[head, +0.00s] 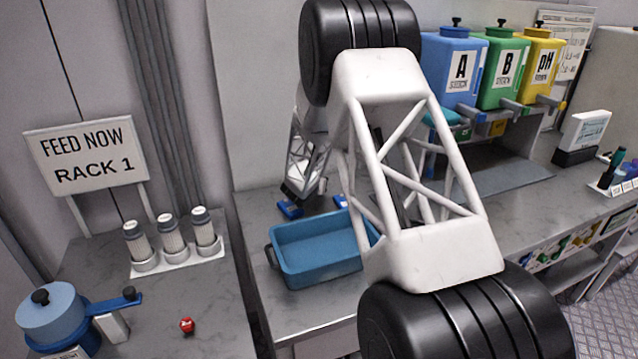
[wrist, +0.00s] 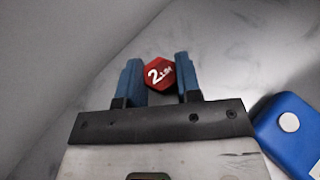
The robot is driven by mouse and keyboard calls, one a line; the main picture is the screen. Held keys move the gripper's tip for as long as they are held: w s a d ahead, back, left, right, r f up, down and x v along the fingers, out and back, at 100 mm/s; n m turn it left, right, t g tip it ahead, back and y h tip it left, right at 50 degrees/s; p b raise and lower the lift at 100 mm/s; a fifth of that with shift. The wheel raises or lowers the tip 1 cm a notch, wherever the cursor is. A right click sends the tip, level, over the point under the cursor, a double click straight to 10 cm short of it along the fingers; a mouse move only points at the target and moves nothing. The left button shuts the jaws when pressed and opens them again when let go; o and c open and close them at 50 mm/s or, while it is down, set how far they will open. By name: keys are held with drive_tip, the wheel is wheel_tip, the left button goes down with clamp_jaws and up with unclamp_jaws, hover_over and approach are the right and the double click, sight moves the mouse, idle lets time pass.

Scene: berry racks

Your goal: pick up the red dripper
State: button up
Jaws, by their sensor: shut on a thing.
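The red dripper (wrist: 158,75) is a small hexagonal piece with a white "2" and small lettering on its face. It shows in the wrist view between the two blue fingers of my gripper (wrist: 158,64), which is shut on it. The grey surface fills the background; I cannot tell how far the dripper is above it. The dripper cannot be made out there.
A blue piece with a white round spot (wrist: 290,122) lies right of my gripper. An empty blue tray (head: 318,275) stands on the bench. On the left bench are a small red object (head: 187,325), white cylinders (head: 172,237) and a blue pot (head: 52,310). Coloured tanks (head: 458,70) stand right.

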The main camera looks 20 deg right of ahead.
drive_tip(key=shift+r, duration=0.15)
wheel_tip(320, 180, up, 10)
idle(0.6)
